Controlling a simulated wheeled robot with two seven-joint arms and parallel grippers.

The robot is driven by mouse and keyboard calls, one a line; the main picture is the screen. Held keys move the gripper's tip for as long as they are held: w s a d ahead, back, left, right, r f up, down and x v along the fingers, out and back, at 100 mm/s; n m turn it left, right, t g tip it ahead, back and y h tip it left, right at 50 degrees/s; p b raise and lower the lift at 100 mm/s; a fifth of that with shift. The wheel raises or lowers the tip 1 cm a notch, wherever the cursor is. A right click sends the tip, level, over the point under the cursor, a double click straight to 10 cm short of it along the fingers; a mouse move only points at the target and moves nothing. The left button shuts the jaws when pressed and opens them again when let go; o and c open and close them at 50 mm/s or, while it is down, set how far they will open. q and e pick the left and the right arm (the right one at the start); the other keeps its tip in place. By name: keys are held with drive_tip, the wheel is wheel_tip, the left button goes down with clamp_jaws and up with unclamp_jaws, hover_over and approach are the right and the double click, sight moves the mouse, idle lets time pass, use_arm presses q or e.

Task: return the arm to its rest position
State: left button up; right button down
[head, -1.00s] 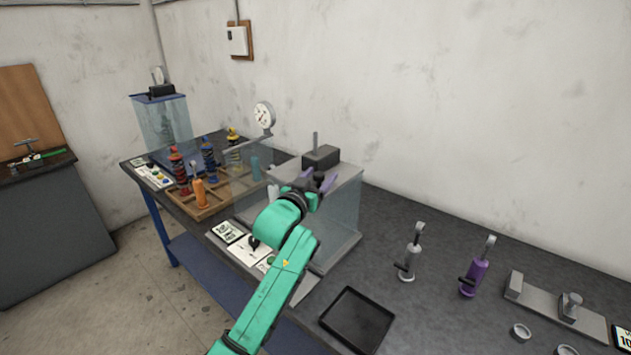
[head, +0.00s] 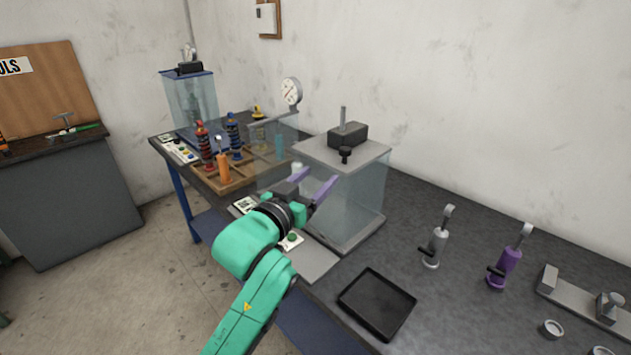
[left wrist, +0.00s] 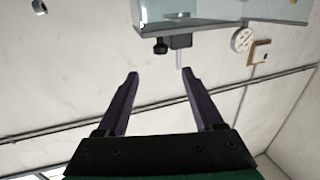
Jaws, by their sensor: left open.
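My left arm is teal and comes in from the bottom of the head view. My left gripper (head: 311,188) has two purple fingers spread apart, with nothing between them. It is in front of the clear-walled box (head: 352,205) with a grey top, a black block (head: 347,136) and a black knob (head: 345,154). In the left wrist view the open fingers (left wrist: 160,85) show against the wall, with the box's clear panel (left wrist: 225,14) and black knob at the top of the picture. My right gripper is not in view.
A wooden tray (head: 236,184) with coloured spring dampers and a dial gauge (head: 291,92) are behind. A black tray (head: 377,303) lies at the front edge. Bare bench lies between the box and the dampers.

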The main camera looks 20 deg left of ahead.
use_arm(q)
drive_tip(key=s+a+f+g+y, duration=0.1)
drive_tip(key=s+f+g, duration=0.3)
drive_tip(key=f, duration=0.6)
drive_tip(key=s+a+f+g+y, duration=0.1)
drive_tip(key=s+f+g, duration=0.25)
drive_tip(key=f, duration=0.65)
drive_tip(key=s+f+g, duration=0.6)
drive_tip(key=s+f, duration=0.5)
drive_tip(key=s, duration=0.4)
drive_tip(key=s+f+g, duration=0.2)
drive_tip(key=s+f, duration=0.1)
drive_tip(key=f, duration=2.1)
drive_tip(key=s+a+f+m+g, duration=0.1)
drive_tip(key=s+a+f, duration=0.2)
drive_tip(key=s+f, duration=1)
drive_tip(key=s, duration=0.3)
drive_tip(key=shift+s+f, duration=0.25)
drive_tip(key=shift+f, duration=0.05)
